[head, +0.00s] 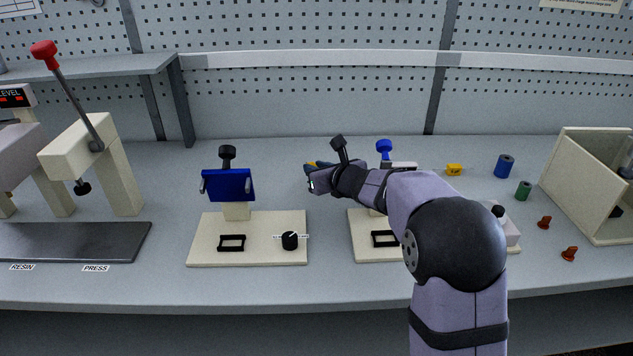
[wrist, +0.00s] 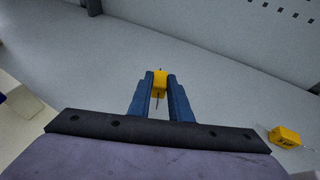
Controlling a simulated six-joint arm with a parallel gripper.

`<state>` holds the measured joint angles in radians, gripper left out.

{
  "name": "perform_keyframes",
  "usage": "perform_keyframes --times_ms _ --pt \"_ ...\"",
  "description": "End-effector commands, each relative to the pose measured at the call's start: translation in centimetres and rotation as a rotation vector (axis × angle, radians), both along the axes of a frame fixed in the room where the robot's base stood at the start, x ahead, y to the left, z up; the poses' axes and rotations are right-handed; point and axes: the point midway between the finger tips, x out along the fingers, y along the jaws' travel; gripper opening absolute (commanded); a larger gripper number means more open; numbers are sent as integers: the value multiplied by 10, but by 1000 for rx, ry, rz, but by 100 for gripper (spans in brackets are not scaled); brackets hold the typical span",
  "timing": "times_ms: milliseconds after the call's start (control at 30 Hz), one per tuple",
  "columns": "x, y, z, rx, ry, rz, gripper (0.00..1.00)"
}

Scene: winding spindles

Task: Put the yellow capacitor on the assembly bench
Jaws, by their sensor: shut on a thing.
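My gripper (wrist: 159,95) is shut on a small yellow capacitor (wrist: 159,84), held between the two blue fingertips in the wrist view. Thin dark leads stick out of it. In the head view my gripper (head: 311,172) is above the bench (head: 150,285), between the two spindle stations, and mostly hidden by my own wrist. A second yellow capacitor (head: 454,169) lies on the bench to the right; it also shows at the lower right of the wrist view (wrist: 285,137). I cannot tell how high the held capacitor is above the bench.
A spindle station with a blue plate (head: 228,185) stands left of my gripper; another (head: 362,240) is partly behind my arm. A blue cylinder (head: 504,166), a green cylinder (head: 523,191), orange parts (head: 544,222) and a cream bin (head: 560,180) are at right. A press (head: 75,150) stands at left.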

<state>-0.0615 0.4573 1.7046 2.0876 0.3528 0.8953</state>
Motion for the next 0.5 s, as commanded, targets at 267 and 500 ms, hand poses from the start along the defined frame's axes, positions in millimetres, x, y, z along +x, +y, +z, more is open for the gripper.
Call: perform_keyframes --times_ms 267,500 --pt "0 0 -32 1 2 -1 0" --pt "0 0 -32 0 1 0 0"
